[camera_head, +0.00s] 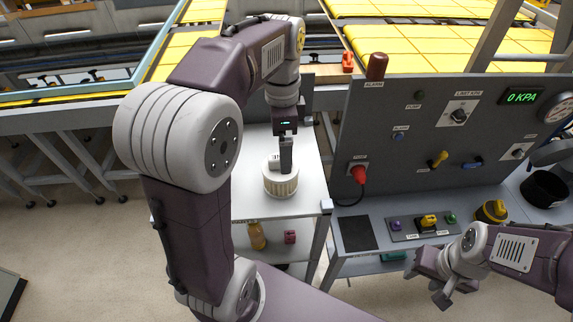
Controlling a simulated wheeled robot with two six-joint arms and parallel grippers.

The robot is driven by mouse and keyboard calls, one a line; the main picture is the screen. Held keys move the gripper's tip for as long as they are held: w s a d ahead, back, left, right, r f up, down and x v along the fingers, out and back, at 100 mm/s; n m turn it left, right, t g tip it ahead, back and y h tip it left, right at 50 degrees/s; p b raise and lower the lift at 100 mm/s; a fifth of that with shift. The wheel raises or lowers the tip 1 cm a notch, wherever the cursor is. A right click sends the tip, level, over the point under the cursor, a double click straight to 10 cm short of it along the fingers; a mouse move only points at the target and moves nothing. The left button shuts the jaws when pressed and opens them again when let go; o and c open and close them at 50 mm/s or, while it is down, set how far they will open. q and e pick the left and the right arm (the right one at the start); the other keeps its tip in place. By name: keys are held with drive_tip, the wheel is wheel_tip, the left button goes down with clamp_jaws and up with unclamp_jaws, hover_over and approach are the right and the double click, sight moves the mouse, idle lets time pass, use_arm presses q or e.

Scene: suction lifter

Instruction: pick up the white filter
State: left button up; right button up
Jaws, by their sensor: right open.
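The white filter (281,187) is a short round cylinder with a ribbed side. It stands upright on the white top of a small table left of the control panel. My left gripper (285,165) points straight down at the top of the filter, its dark finger overlapping the filter's upper part. I cannot tell whether its jaws are closed on the filter, since the other finger is hidden. My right gripper (432,284) is open and empty in front of the control desk, at the lower right.
The white table (299,205) has a lower shelf with a yellow bottle (257,236) and a red item (290,237). Yellow conveyors (390,40) lie behind.

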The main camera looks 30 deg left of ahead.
use_arm(q)
drive_tip(key=shift+s+f, duration=0.9)
drive_tip(key=shift+f, duration=0.25)
drive_tip(key=shift+w+f, duration=0.1)
drive_tip(key=shift+f, duration=0.25)
drive_tip(key=shift+w+f, duration=0.2)
drive_tip(key=shift+w, duration=0.15)
drive_tip(key=f, duration=0.1)
drive_tip(key=f+p, duration=0.1)
drive_tip(key=f, duration=0.2)
drive_tip(key=shift+w+a+f, duration=0.15)
drive_tip(key=shift+a+f, duration=0.1)
drive_tip(key=shift+f, duration=0.25)
drive_tip(key=c, duration=1.1)
use_arm(e)
drive_tip(key=shift+s+r, duration=0.3)
drive_tip(key=shift+r, duration=0.45)
